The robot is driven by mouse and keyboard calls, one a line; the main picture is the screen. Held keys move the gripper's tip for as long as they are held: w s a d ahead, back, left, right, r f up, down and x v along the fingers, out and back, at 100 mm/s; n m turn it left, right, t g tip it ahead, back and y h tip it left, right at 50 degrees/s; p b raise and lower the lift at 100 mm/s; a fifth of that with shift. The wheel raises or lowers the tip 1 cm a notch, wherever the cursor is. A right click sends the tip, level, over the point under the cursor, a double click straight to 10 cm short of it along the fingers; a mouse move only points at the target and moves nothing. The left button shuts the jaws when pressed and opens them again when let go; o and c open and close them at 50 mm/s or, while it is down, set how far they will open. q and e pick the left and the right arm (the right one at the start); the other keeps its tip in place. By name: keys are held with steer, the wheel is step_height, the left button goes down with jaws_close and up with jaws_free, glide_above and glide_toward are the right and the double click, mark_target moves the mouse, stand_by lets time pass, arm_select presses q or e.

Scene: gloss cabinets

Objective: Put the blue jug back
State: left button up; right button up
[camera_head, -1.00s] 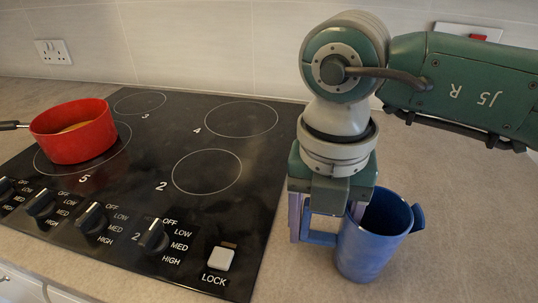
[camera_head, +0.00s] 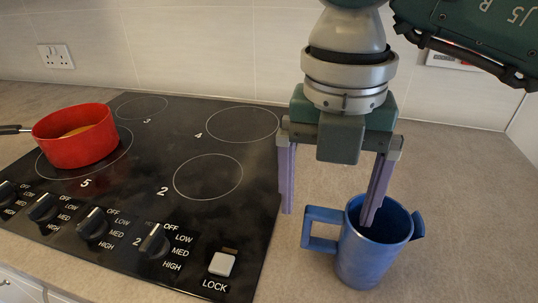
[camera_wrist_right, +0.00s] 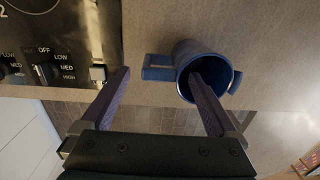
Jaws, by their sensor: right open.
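The blue jug (camera_head: 366,258) stands upright on the worktop to the right of the hob, its handle (camera_head: 318,228) to the left and its spout to the right. My right gripper (camera_head: 328,212) is open above it. One finger is left of the handle, near the hob's edge; the other overlaps the jug's mouth and looks to be over or just inside it. In the right wrist view the jug (camera_wrist_right: 187,62) lies between and beyond the open fingers (camera_wrist_right: 160,75), with the right finger across its opening. My left gripper is not in view.
A black hob (camera_head: 150,205) with knobs fills the left side. A red pan (camera_head: 76,138) sits on its back-left area, handle pointing left. The tiled wall (camera_head: 200,50) is behind. The worktop (camera_head: 470,190) right of the jug is clear.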

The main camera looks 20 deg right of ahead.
steer(key=shift+a+r, duration=0.1)
steer(key=shift+r, duration=2.6)
